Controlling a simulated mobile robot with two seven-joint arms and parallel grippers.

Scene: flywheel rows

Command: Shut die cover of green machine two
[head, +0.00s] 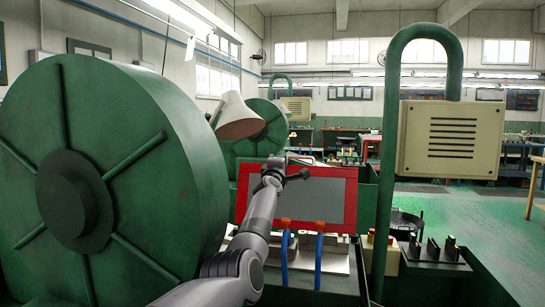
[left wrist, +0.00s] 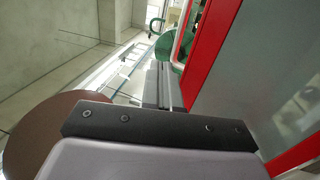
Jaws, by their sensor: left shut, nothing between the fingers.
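The die cover (head: 330,196), a red frame around a grey see-through panel, stands raised behind the press bed of the near green machine. In the left wrist view its red edge and grey panel (left wrist: 280,80) fill the right side, close to my wrist. My left arm reaches up from the bottom, and my left gripper (head: 298,173) is shut and empty in front of the cover's upper left part. I cannot tell whether it touches the frame. The left wrist view shows the dark gripper body, not clear fingertips. My right gripper is out of view.
A large green flywheel (head: 75,200) fills the left. A lamp shade (head: 236,118) hangs above the cover's left. Blue handles with orange ends (head: 319,255) stand in front of the cover. A green pipe (head: 387,160) and beige vented box (head: 450,140) stand right.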

